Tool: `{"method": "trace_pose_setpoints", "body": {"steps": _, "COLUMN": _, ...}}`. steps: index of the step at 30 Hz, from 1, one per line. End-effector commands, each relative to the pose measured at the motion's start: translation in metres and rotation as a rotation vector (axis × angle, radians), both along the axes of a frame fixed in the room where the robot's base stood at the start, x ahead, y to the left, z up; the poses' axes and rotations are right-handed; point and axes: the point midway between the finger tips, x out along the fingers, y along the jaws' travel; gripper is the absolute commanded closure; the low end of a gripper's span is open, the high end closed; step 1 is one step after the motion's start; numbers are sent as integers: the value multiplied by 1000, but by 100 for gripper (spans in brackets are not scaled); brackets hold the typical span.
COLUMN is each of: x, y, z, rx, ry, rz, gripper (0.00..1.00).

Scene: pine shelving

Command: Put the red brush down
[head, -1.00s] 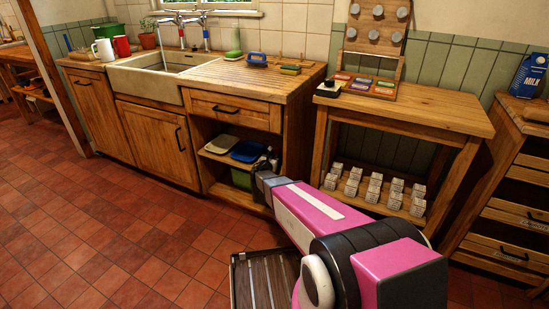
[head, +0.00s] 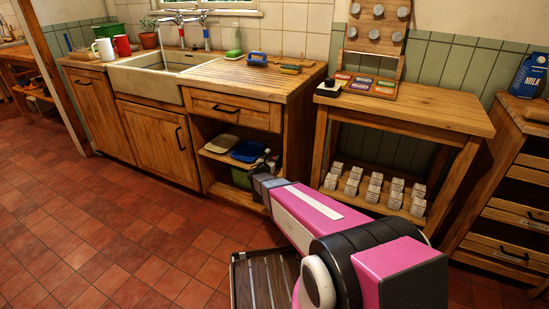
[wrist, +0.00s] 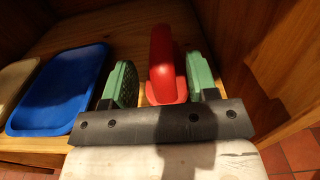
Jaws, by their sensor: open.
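The red brush (wrist: 163,55) stands on the wooden shelf (wrist: 125,30) in the wrist view, with its red handle toward the camera. My gripper (wrist: 158,82) has its two green-padded fingers spread, one on each side of the brush. A gap shows between the left finger and the brush. The right finger is very close to it, and I cannot tell whether they touch. The lower part of the brush is hidden behind the dark gripper bar. In the head view my arm reaches the open cabinet shelf, and the fingers and brush cannot be made out.
A blue tray (wrist: 60,88) lies left of the gripper, with a pale tray (wrist: 14,82) beyond it. The cabinet's side wall (wrist: 285,60) is close on the right. In the head view, a green bin (head: 241,178) sits below the shelf.

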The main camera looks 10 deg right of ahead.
Motion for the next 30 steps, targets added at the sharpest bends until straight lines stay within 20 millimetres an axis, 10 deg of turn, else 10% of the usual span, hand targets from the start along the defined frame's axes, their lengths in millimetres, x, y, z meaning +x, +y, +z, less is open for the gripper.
{"method": "trace_pose_setpoints", "body": {"steps": 18, "x": -77, "y": 53, "z": 1, "rx": 4, "ry": -1, "rz": -3, "gripper": 47}}
{"method": "trace_pose_setpoints", "body": {"steps": 30, "x": -135, "y": -17, "z": 18, "rx": 481, "ry": -121, "rz": -332, "gripper": 47}}
